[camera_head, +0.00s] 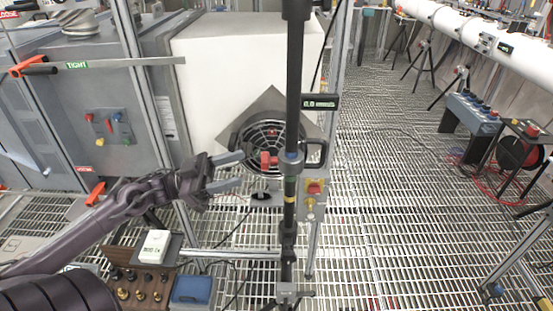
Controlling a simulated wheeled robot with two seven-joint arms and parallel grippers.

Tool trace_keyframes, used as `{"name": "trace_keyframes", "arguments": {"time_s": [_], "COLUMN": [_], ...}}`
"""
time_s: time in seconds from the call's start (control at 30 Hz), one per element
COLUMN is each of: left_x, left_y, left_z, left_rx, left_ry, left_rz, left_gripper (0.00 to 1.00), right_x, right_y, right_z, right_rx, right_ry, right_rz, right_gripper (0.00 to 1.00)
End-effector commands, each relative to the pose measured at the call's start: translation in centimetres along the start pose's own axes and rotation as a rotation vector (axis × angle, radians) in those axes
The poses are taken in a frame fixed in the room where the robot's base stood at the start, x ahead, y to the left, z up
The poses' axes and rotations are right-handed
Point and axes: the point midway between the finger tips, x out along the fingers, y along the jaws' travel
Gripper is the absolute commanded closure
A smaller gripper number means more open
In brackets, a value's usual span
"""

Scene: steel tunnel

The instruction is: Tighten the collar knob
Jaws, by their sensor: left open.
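A black vertical pole (293,80) stands in the middle of the view. A blue-grey collar (291,156) sits around it. A red knob (268,160) shows just left of the collar, in front of a round black fan grille; I take it to be the collar knob. My left gripper (238,171) reaches in from the left. Its two grey fingers are spread, one above the other, and point right toward the red knob. A gap shows between the fingertips and the knob, and nothing is between the fingers. My right gripper is not in view.
A black handle (318,153) stands right of the collar. A box with a red and yellow switch (313,188) is below it. A small display (320,102) is above. A wooden rack (135,289) and white box (154,246) are lower left. The grated floor at right has free room.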

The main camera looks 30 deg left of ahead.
Motion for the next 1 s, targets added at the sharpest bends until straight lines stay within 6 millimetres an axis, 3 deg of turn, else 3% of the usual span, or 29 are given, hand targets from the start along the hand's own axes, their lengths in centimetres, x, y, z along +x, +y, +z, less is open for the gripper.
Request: {"name": "trace_keyframes", "arguments": {"time_s": [0.17,0.4,0.6,0.93,1.0], "left_x": [1.1,5.0,7.2,7.7,7.7], "left_y": [0.2,0.3,0.4,0.4,0.4], "left_z": [-0.8,-0.9,-0.8,-0.6,-0.6], "left_rx": [-0.007,-0.006,-0.004,-0.005,-0.005], "left_ry": [0.014,0.014,0.014,0.012,0.012], "left_rz": [0.029,0.028,0.026,0.024,0.024], "left_gripper": [0.44,0.44,0.44,0.44,0.5], "right_x": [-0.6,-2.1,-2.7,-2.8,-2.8], "right_y": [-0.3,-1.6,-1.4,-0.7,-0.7], "right_z": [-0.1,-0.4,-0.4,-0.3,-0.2], "right_rx": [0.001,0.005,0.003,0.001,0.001], "right_ry": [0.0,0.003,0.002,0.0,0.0], "right_rz": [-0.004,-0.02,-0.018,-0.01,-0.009], "right_gripper": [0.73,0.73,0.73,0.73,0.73]}}
